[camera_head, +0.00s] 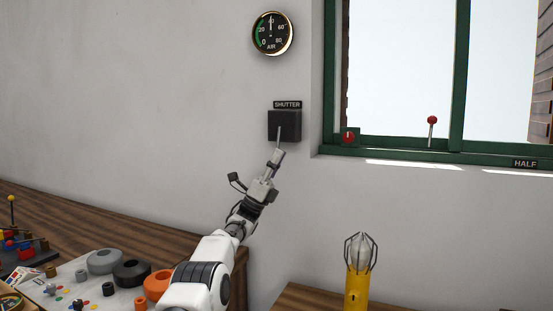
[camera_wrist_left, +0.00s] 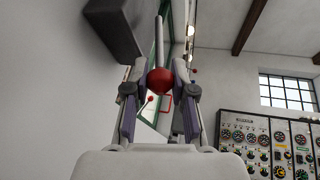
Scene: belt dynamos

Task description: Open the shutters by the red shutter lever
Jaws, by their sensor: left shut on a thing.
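The dark shutter box (camera_head: 287,126) is on the wall under a label reading SHUTTER. The pale rod of the shutter lever (camera_head: 278,134) hangs down from it, tilted slightly. My left gripper (camera_head: 277,156) is just below the box, shut on the lever's end. In the left wrist view the red knob (camera_wrist_left: 160,81) sits between the two fingertips, with the rod running up from it beside the dark box (camera_wrist_left: 113,25). In the head view the knob is hidden by the fingers. My right gripper is not in view.
An air gauge (camera_head: 272,33) hangs above the box. A green-framed window (camera_head: 328,70) is to the right, with another red-knobbed lever (camera_head: 432,121) at its sill and a HALF label. A yellow lamp (camera_head: 357,285) stands below. Rings and small parts lie on the left bench.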

